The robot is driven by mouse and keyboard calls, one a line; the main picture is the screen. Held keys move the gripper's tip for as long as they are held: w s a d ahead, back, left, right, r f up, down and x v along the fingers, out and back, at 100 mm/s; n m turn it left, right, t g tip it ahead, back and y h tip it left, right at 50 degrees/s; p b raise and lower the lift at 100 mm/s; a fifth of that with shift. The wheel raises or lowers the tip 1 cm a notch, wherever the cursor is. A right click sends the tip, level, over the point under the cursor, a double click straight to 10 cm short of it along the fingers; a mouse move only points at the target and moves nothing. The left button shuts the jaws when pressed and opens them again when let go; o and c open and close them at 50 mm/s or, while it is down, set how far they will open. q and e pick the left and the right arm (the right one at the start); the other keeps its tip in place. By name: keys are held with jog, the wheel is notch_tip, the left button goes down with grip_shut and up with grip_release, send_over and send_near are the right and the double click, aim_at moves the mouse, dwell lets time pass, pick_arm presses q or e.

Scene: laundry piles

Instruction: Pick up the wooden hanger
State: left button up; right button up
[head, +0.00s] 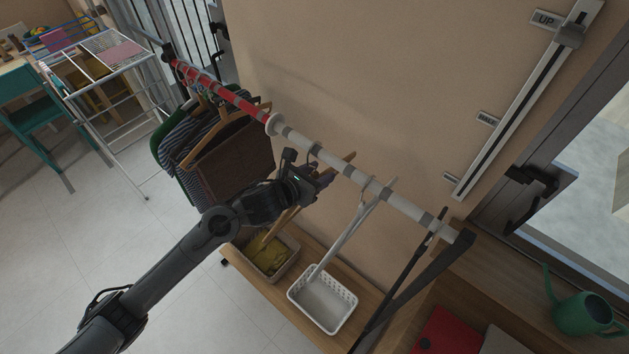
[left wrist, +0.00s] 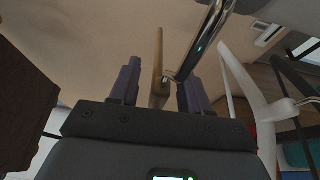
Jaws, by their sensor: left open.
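The wooden hanger (head: 343,161) hangs from the grey-and-white part of the rail, partly hidden behind my left gripper (head: 322,177). One arm of it shows above the gripper and another part below. In the left wrist view the wooden hanger (left wrist: 158,62) stands nearly edge-on between the two purple fingers of my left gripper (left wrist: 158,92). The fingers are open, with a gap on each side of it. Its hook end is near the metal rail and is partly hidden. My right gripper is not in view.
A white hanger (head: 348,240) hangs just right of the wooden one. Clothes on hangers, including a brown garment (head: 238,150), hang to the left. Below are a white basket (head: 322,327), a basket with yellow cloth (head: 266,262) and a wooden shelf (head: 245,292).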

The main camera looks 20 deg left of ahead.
pick_arm(q)
jog(key=shift+w+d+f, duration=0.1)
jog(key=shift+w, duration=0.15)
jog(key=shift+c, duration=0.2)
grip_shut()
dwell(1.1)
